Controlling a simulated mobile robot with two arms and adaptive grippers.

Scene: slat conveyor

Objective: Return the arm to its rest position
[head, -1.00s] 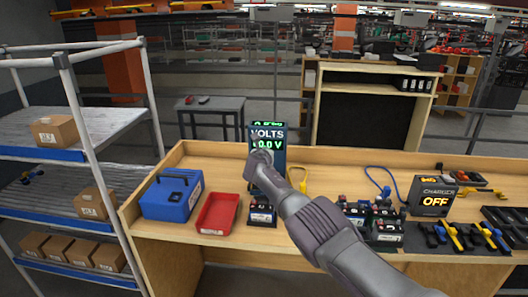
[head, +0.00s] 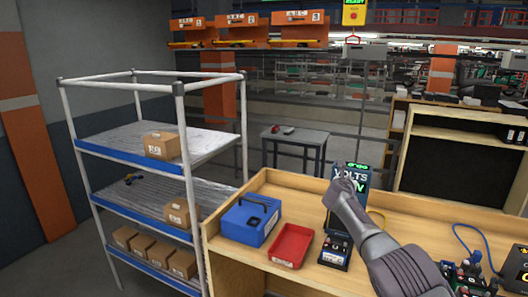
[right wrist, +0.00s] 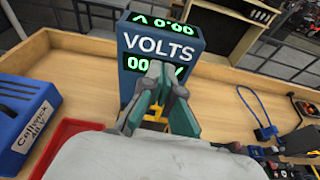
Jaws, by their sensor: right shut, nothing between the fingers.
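My right arm comes in from the lower right of the head view. Its gripper (head: 345,192) is in front of the blue volts meter (head: 355,174) on the wooden workbench (head: 290,188) and hides part of its display. In the right wrist view the green-grey fingers (right wrist: 159,76) are together and empty, in front of the meter (right wrist: 160,42). That view does not show clearly whether they touch it. My left gripper is in neither view.
A blue case (head: 250,220), a red tray (head: 291,246) and a small battery unit (head: 335,252) stand on the bench near the arm. A metal shelf rack (head: 182,88) with cardboard boxes stands at left. A grey table (head: 295,136) is behind the bench.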

